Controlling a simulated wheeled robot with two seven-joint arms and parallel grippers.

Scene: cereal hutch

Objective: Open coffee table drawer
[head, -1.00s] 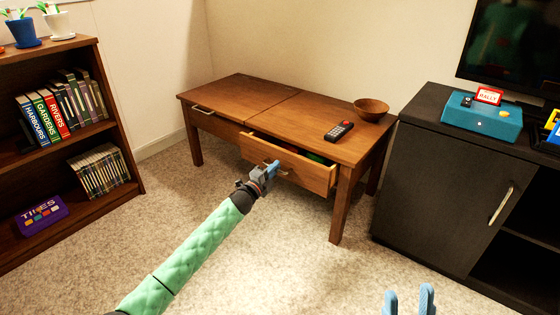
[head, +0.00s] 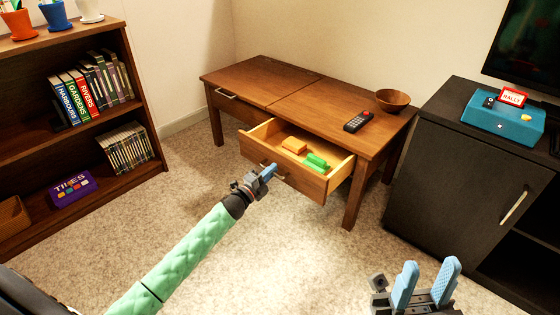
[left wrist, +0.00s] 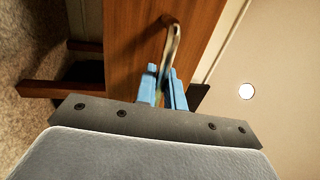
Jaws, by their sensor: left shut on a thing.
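The coffee table (head: 258,84) stands against the back wall. Its right drawer (head: 300,177) is pulled well out, and an orange block (head: 293,145) and green things (head: 317,162) show inside. My left gripper (head: 268,172) is at the drawer front. In the left wrist view my left gripper (left wrist: 163,90) is shut on the metal drawer handle (left wrist: 174,42), which stands between its blue fingers. The table's left drawer, with its handle (head: 227,95), is closed. My right gripper (head: 428,282) is at the lower right, its blue fingers apart and empty.
A remote (head: 357,121) and a wooden bowl (head: 393,100) sit on the tabletop. A black cabinet (head: 440,165) with a teal box (head: 503,117) stands at the right. A bookshelf (head: 150,100) stands at the left. Carpet (head: 290,245) before the drawer is clear.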

